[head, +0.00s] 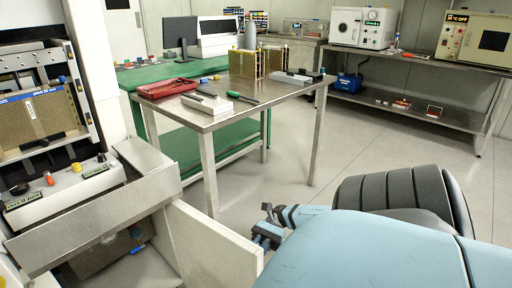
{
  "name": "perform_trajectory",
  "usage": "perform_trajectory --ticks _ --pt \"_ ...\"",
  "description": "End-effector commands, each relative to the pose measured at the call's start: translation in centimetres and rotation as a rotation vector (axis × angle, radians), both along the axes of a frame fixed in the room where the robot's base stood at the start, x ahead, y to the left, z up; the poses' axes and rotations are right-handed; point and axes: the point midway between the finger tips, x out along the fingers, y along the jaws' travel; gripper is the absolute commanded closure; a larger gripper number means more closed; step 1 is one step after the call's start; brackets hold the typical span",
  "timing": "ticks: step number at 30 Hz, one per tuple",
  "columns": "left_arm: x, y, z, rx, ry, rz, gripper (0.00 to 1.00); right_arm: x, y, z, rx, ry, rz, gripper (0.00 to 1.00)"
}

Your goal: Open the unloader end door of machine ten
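The machine (105,75) fills the left side of the head view. A pale door panel (210,252) stands out from its lower front at an angle, apparently the unloader end door standing open. The space behind it shows a dark box and a small blue item (137,249). I cannot read a machine number. My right gripper (266,226) is at the end of the blue arm from the lower right, close to the panel's free edge. I cannot tell whether it touches the panel or how its fingers stand. My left gripper is out of view.
A steel ledge (95,222) juts from the machine above the opening. A steel table (226,118) with a red tray (168,88), tools and brass-coloured magazines (243,63) stands beyond. A shelf bench (408,72) with ovens is at the back right. Floor (300,185) between is clear.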

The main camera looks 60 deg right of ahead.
Motion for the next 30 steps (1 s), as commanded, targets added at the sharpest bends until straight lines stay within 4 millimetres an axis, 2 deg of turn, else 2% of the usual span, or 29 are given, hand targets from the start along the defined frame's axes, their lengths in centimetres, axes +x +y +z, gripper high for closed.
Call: perform_trajectory --ticks 15,16,18,19,27,30 --pt "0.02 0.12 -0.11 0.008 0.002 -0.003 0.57 -0.01 -0.29 -0.06 -0.001 0.002 0.0 1.0" --pt "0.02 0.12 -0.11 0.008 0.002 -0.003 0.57 -0.01 -0.29 -0.06 -0.001 0.002 0.0 0.82" --pt "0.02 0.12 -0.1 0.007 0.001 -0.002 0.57 -0.01 -0.29 -0.06 -0.001 0.002 0.0 0.66" --pt "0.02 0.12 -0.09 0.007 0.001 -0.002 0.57 0.0 -0.29 -0.05 -0.001 0.002 0.0 0.62" --pt "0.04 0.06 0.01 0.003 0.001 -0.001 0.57 0.03 -0.36 -0.02 -0.001 0.001 0.0 0.62" --pt "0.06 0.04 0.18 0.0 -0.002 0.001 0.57 -0.01 -0.96 0.0 -0.001 0.001 -0.001 0.62"
